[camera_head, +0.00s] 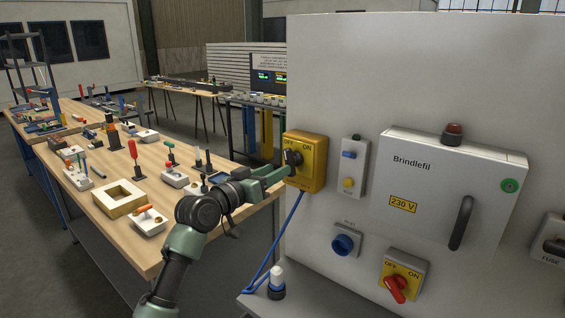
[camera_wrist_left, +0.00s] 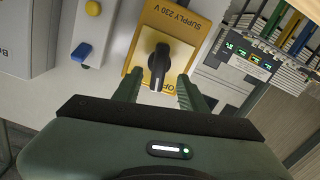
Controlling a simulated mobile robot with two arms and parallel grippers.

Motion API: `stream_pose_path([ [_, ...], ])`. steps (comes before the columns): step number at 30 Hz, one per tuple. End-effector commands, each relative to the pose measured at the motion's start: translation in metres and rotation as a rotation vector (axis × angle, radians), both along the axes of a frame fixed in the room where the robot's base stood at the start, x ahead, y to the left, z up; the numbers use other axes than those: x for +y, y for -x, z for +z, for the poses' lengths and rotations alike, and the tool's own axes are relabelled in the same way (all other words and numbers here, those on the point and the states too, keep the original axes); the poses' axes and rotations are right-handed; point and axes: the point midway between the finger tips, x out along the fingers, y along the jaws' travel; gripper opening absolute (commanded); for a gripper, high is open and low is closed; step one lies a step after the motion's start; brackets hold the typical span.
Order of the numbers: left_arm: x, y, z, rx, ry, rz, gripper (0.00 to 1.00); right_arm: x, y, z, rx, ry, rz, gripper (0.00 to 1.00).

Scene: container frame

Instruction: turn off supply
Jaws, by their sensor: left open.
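The yellow supply box (camera_head: 313,168) with OFF and ON marks hangs at the left edge of the grey panel. Its black rotary knob (camera_head: 292,157) also shows in the left wrist view (camera_wrist_left: 159,66), under the label SUPPLY 230 V. My left gripper (camera_head: 290,171) is open in front of the box. In the left wrist view its green fingers (camera_wrist_left: 160,78) stand one on each side of the knob, with gaps between. I cannot tell whether the knob points to OFF or ON. My right gripper is not in view.
Right of the box are a small button box (camera_head: 354,168), the Brindlefil cabinet (camera_head: 440,195), a blue socket (camera_head: 344,243) and a red OFF/ON switch (camera_head: 398,287). A blue cable (camera_head: 284,243) hangs below the supply box. A wooden workbench (camera_head: 105,165) with parts stands left.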

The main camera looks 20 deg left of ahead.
Motion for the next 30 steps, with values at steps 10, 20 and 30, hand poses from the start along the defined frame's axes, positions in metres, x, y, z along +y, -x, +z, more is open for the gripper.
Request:
stream_pose_path([
  [10, -0.019, -0.051, 0.001, 0.003, 0.002, 0.001, 0.42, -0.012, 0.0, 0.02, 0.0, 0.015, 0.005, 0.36],
  [20, -0.023, -0.062, -0.002, 0.003, -0.001, 0.001, 0.42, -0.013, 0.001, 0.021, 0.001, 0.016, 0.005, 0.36],
  [30, -0.023, -0.062, -0.002, 0.004, 0.0, 0.001, 0.0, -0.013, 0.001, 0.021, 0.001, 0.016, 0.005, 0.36],
])
